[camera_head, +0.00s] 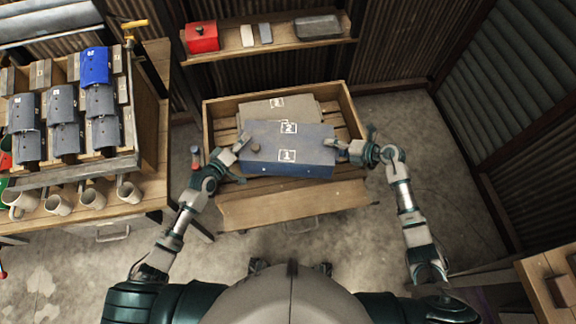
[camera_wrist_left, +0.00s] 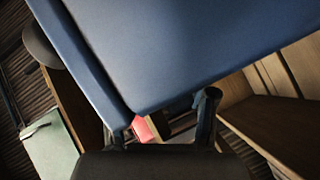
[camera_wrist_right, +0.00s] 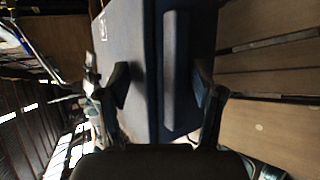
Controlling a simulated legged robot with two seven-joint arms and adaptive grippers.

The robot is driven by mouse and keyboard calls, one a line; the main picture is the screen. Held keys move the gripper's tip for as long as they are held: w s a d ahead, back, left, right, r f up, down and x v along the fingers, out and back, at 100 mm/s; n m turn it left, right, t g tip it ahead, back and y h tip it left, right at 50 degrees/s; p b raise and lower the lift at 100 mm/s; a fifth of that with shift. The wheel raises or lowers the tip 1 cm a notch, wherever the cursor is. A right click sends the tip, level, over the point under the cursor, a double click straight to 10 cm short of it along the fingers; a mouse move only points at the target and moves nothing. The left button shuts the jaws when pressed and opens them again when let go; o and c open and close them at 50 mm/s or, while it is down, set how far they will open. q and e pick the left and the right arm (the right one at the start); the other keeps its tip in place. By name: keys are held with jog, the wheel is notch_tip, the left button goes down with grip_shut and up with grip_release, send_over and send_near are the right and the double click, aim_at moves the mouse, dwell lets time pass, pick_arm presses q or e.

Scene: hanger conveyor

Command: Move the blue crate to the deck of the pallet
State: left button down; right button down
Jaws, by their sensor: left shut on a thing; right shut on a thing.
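The blue crate (camera_head: 305,165), a flat box with numbered white labels on top, is over the slatted wooden pallet (camera_head: 345,182), which has raised sides. I cannot tell whether it rests on the slats or hangs just above them. My left gripper (camera_head: 243,150) is shut on its left end, and my right gripper (camera_head: 344,148) is shut on its right end. The crate fills the top of the left wrist view (camera_wrist_left: 190,50). In the right wrist view its edge (camera_wrist_right: 178,80) lies between the fingers. Its underside is hidden.
A beige box (camera_head: 275,108) with a label lies behind the crate inside the pallet. A wooden board (camera_head: 295,206) runs along the pallet's front. A bench with mugs (camera_head: 60,205) stands at left. A shelf with a red box (camera_head: 202,37) is behind. Floor at right is clear.

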pick_arm(q)
jog(key=shift+c, duration=1.7)
grip_release()
jog(key=shift+s+d+f, duration=0.15)
jog(key=shift+d, duration=0.25)
jog(key=shift+s+d+f, duration=0.1)
jog(key=shift+s+d, duration=0.05)
jog(key=shift+d, duration=0.25)
pick_arm(e)
jog(key=shift+c, duration=0.9)
grip_release()
jog(key=shift+s+a+r, duration=0.15)
jog(key=shift+s+a, duration=0.05)
jog(key=shift+a, duration=0.55)
jog(key=shift+d, duration=0.2)
pick_arm(q)
jog(key=shift+w+a+r, duration=0.1)
pick_arm(e)
jog(key=shift+d, duration=0.15)
pick_arm(q)
jog(key=shift+a, duration=0.15)
pick_arm(e)
jog(key=shift+w, duration=0.1)
